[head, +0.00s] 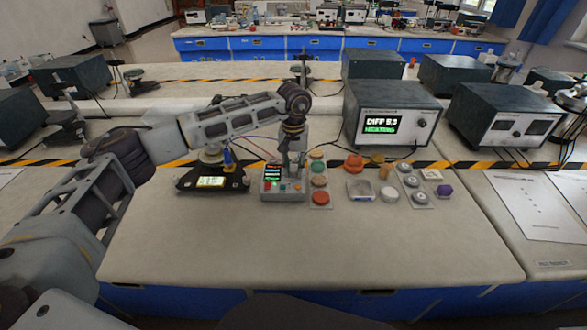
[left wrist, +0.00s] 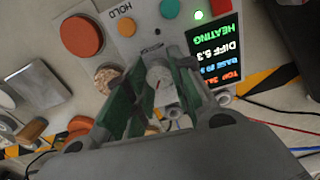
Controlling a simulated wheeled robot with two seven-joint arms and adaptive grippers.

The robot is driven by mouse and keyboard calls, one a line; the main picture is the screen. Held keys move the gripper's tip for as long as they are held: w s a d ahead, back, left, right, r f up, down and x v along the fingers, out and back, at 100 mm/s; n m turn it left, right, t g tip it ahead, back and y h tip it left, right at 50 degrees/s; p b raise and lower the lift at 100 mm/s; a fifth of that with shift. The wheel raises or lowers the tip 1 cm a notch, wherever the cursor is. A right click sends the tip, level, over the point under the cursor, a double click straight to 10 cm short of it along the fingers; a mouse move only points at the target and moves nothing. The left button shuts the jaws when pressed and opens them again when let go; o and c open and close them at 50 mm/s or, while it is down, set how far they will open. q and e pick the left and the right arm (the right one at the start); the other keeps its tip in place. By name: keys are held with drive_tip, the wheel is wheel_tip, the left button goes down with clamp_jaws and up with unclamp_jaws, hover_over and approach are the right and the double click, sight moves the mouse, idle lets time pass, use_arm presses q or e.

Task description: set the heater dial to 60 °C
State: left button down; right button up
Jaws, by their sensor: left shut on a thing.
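The heater control box (head: 283,190) is a grey panel with a small lit screen and coloured buttons, at the middle of the bench. Its pale round dial (left wrist: 159,76) has a small red mark and shows between the green finger pads in the left wrist view. My left gripper (left wrist: 156,88) is shut on the dial; it comes down over the box in the head view (head: 295,158). The box's screen (left wrist: 213,58), upside down there, reads HEATING and DIFF 5.3; its other lines are partly unclear. The dial's scale is not readable. My right gripper is out of view.
A large dark instrument (head: 392,112) behind also shows DIFF 5.3 and HEATING. A dark device with a lit display (head: 211,182) stands left of the box. Round coloured buttons (head: 320,197) and small parts lie to its right. The front bench top is clear.

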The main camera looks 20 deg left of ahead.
sight(293, 169)
use_arm(q)
drive_tip(key=shift+m, duration=0.7)
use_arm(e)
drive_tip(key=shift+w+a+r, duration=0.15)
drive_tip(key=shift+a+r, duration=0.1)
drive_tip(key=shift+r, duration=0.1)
use_arm(q)
drive_tip(key=c, duration=1.2)
unclamp_jaws()
drive_tip(key=shift+r, duration=6)
